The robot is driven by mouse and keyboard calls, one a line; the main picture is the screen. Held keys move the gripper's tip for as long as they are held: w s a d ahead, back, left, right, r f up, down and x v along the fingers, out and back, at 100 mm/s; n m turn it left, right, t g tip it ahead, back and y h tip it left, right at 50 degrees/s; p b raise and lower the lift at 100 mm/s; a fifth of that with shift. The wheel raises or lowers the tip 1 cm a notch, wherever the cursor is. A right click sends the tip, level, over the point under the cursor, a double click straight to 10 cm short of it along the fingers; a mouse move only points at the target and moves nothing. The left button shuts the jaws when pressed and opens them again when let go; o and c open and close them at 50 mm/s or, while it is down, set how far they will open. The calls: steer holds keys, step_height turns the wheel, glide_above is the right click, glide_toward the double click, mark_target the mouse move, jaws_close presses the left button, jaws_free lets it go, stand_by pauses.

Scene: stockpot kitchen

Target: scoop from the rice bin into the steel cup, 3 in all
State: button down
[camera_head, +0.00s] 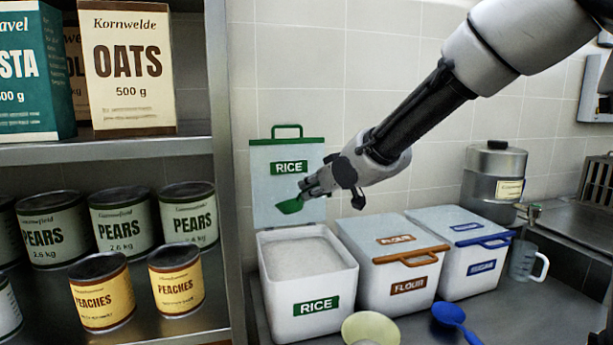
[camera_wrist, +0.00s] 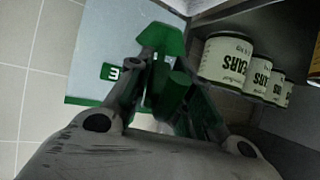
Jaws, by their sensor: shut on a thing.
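The rice bin (camera_head: 312,306) is a white tub with a green RICE label, open and filled with white rice (camera_head: 300,250). Its green-edged lid (camera_head: 285,160) stands upright behind it. My gripper (camera_head: 307,188) is shut on the handle of a green scoop (camera_head: 289,206), above the back of the bin and in front of the lid. In the wrist view the scoop (camera_wrist: 162,38) sticks out past my gripper (camera_wrist: 165,85). I cannot tell whether the scoop holds rice. I cannot make out a steel cup in either view.
A flour bin (camera_head: 395,287) and a blue-lidded bin (camera_head: 470,270), both closed, stand right of the rice. A clear jug (camera_head: 526,261), steel urn (camera_head: 494,178), blue scoop (camera_head: 452,318) and pale bowl (camera_head: 370,330) are nearby. A can shelf (camera_head: 110,150) borders the left.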

steer(key=shift+d+f, duration=0.1)
steer(key=shift+f, duration=0.3)
step_height(320, 180, down, 14)
stand_by(0.9)
steer(key=shift+r, duration=0.15)
stand_by(1.4)
steer(key=shift+r, duration=6.95)
steer(key=shift+s+r, duration=0.1)
steer(key=shift+s, duration=0.05)
step_height(320, 180, down, 6)
steer(key=s+d+t+y, duration=0.2)
steer(key=t+y, duration=0.1)
steer(key=t, duration=0.1)
steer(key=shift+s+t, duration=0.25)
steer(key=shift+t, duration=0.15)
